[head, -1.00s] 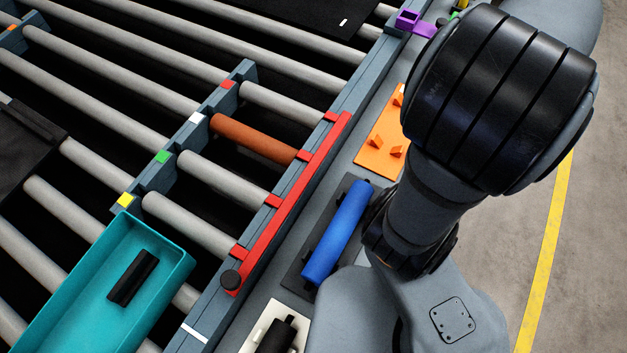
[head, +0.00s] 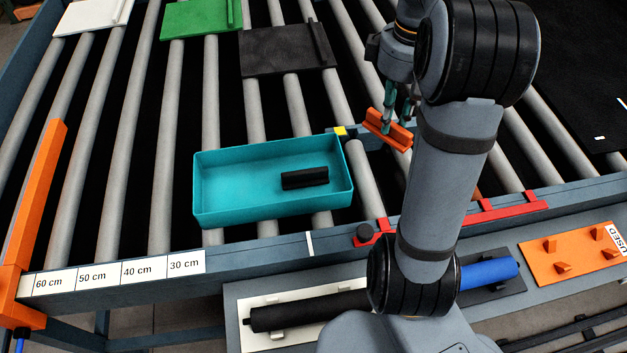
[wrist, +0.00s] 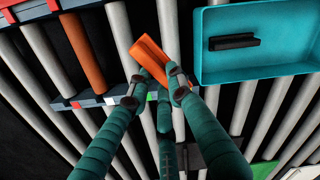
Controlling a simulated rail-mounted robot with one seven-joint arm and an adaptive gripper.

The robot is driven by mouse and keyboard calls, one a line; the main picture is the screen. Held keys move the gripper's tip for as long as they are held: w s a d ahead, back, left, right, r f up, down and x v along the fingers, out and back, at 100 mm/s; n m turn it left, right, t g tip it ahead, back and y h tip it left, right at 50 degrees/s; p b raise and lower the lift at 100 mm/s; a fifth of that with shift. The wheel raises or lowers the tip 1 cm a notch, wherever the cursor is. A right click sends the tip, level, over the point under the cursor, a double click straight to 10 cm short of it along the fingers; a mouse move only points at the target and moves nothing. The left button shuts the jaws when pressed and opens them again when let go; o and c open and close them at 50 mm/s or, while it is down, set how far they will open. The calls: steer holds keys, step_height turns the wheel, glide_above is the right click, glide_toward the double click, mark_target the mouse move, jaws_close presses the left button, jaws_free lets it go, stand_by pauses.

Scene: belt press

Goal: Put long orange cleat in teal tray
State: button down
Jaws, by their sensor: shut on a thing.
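The long orange cleat (head: 388,130) is held in my gripper (head: 390,108), which is shut on it above the rollers. In the wrist view the orange cleat (wrist: 150,58) sits between the teal fingers (wrist: 156,88). The teal tray (head: 210,208) rests on the rollers to the left of the gripper in the head view. It also shows at the upper right of the wrist view (wrist: 285,75). A black cleat (head: 305,178) lies inside the tray towards its right side, and the rest of the tray floor is bare.
A white plate (head: 92,17), a green plate (head: 195,20) and a black plate (head: 285,52) lie on the rollers behind the tray. A red rail (head: 500,212) runs along the conveyor edge. My arm hides part of the blue roller (head: 488,273).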

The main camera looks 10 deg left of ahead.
steer(key=w+a+n, duration=0.2)
steer(key=a+n, duration=0.3)
steer(key=a, duration=0.6)
steer(key=n+p, duration=0.1)
steer(key=n, duration=0.5)
glide_above(238, 190)
step_height(238, 190, down, 10)
steer(key=shift+f+p, duration=0.45)
steer(key=shift+f, duration=1.45)
steer(key=shift+f, duration=0.15)
steer(key=c, duration=1.6)
jaws_free()
